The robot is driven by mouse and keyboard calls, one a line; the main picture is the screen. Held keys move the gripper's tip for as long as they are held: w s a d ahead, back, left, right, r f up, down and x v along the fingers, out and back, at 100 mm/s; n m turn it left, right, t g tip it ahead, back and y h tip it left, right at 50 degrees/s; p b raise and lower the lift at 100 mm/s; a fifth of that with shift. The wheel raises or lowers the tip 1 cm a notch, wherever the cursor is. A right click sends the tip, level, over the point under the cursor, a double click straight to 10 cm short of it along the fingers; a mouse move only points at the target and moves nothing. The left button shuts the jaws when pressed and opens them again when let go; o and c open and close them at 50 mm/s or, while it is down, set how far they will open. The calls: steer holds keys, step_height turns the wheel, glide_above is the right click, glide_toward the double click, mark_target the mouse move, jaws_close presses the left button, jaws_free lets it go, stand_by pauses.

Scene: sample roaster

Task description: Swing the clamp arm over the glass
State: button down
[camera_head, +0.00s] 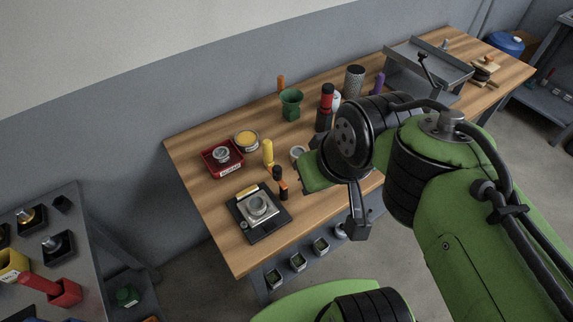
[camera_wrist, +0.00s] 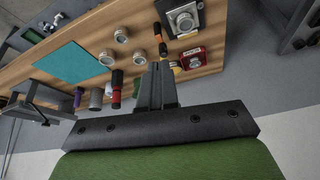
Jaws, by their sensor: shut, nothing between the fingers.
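The glass and the clamp arm cannot be told apart clearly at this size; the pale bar (camera_head: 247,191) may be the arm. My gripper (camera_head: 359,232) is to the right of the fixture, above the bench's front edge, and well apart from it. In the wrist view my gripper (camera_wrist: 158,68) is shut and empty.
A red tray (camera_head: 236,166), a yellow-topped tin (camera_head: 246,139), a yellow bottle (camera_head: 268,152) and black-and-orange items (camera_head: 283,190) stand near the fixture. A green cup (camera_head: 291,104) and red-and-black bottle (camera_head: 326,105) stand farther back. A teal mat (camera_wrist: 75,66) lies clear.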

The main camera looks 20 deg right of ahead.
steer(key=w+f+n+g+y, duration=0.1)
steer(key=w+f, duration=0.1)
steer(key=w, duration=0.6)
steer(key=n+g+y+b, duration=0.1)
steer(key=n+y, duration=0.1)
steer(key=y, duration=0.1)
glide_toward(277, 173)
steer(key=w+d+r, duration=0.2)
steer(key=d+r, duration=0.1)
steer(key=d, duration=0.2)
steer(key=w+d+f+y, duration=0.2)
steer(key=d+f, duration=0.1)
steer(key=f, duration=0.3)
steer(key=shift+w+d+n+b, duration=0.3)
steer(key=shift+w+d+b, duration=0.05)
steer(key=shift+w+d, duration=0.05)
steer(key=shift+f, duration=0.1)
steer(key=b+x, duration=0.3)
steer(key=x, duration=0.7)
steer(key=shift+s, duration=0.1)
steer(key=shift+s+a+b, duration=0.2)
steer(key=shift+s+a, duration=0.1)
steer(key=shift+a, duration=0.7)
steer(key=shift+s+a+b, duration=0.2)
steer(key=shift+s+a, duration=0.05)
steer(key=shift+a, duration=0.75)
